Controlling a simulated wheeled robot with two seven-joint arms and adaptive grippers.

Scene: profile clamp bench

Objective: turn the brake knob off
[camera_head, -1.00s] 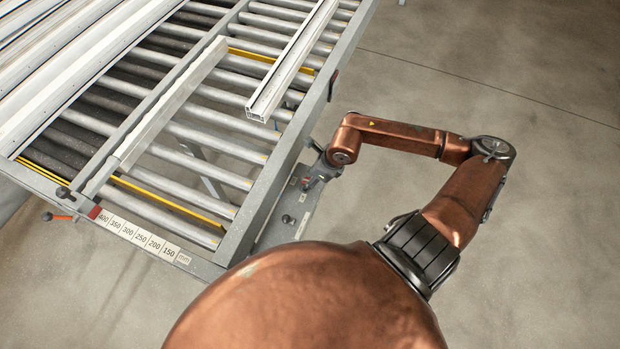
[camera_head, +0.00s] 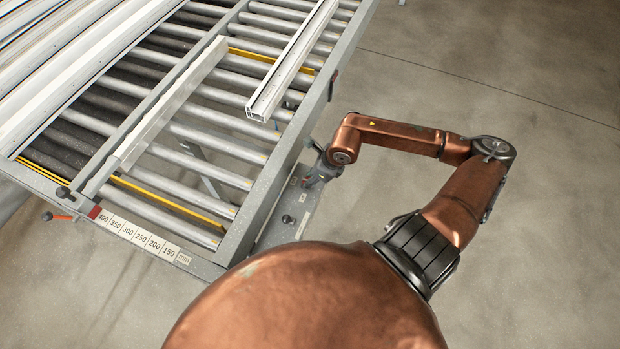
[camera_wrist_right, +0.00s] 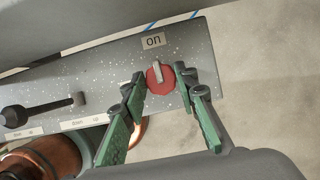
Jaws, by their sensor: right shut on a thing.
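The brake knob (camera_wrist_right: 161,80) is a round red knob with a light grey pointer bar across it, on a speckled grey panel in the right wrist view. The bar points roughly toward a label (camera_wrist_right: 153,41) that seems to read "on". My right gripper (camera_wrist_right: 168,84) has its green-padded fingers on either side of the knob and is shut on it. In the head view my right gripper (camera_head: 315,177) is small, at the panel on the bench's right side, and the knob cannot be made out there. My left gripper is not in view.
A black-handled lever (camera_wrist_right: 40,110) sits on the same panel. The roller bench (camera_head: 268,193) carries a white profile (camera_head: 290,62) and a length scale (camera_head: 141,236). Several long profiles (camera_head: 70,75) lie at upper left. Open floor (camera_head: 520,240) is to the right.

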